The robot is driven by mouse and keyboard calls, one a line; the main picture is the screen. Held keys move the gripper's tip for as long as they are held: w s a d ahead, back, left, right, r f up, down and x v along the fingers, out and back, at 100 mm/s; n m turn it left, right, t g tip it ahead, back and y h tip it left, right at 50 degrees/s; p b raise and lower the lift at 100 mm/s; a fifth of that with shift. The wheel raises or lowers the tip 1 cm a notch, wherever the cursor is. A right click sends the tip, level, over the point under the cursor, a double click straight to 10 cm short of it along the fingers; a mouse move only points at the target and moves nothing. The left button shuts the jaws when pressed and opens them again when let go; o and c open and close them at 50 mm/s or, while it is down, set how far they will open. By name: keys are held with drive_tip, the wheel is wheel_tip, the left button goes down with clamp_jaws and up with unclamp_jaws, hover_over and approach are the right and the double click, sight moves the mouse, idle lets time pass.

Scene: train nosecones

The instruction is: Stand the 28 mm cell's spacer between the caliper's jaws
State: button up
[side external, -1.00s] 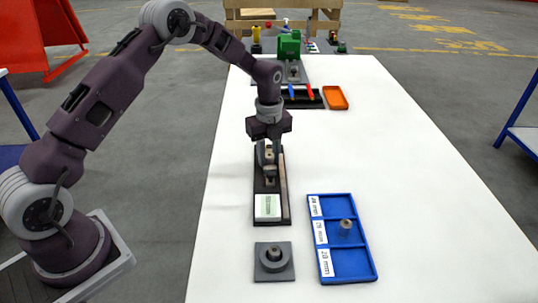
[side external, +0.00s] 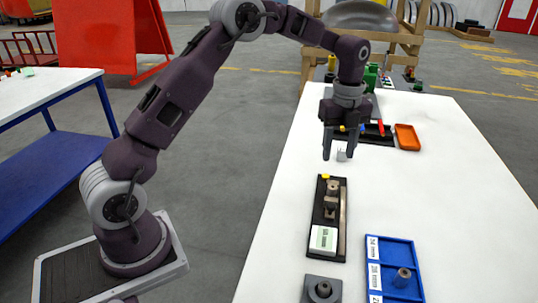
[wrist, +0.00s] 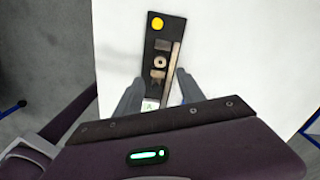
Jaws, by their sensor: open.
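The caliper (side external: 318,240) is a long black base lying on the white table; it also shows in the wrist view (wrist: 149,62). A grey-brown spacer (side external: 333,188) with a hole on top stands upright between its two jaws. In the wrist view the spacer (wrist: 160,61) sits between the dark jaw blocks; whether both touch it is unclear. My gripper (side external: 340,157) is open, raised above and beyond the caliper, apart from the spacer. A small pale patch shows between its fingers in the side view; I cannot tell what it is.
Another spacer (side external: 403,278) stands in the tray's middle cell. A grey block (side external: 312,298) with a round part on it lies at the front. A pale card (side external: 323,240) is on the caliper's near end. An orange tray (side external: 407,137) lies farther back. The table's right side is clear.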

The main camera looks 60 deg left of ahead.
drive_tip(key=s+d+r+n+t, duration=0.3)
drive_tip(key=s+r+n, duration=0.7)
drive_tip(key=s+r, duration=0.45)
drive_tip(key=s+d+f+n+t, duration=0.1)
drive_tip(key=s+f+n+t, duration=0.1)
drive_tip(key=s+n, duration=1)
drive_tip(key=s, duration=0.7)
drive_tip(key=shift+s+d+t, duration=0.2)
drive_tip(key=shift+s+t, duration=0.1)
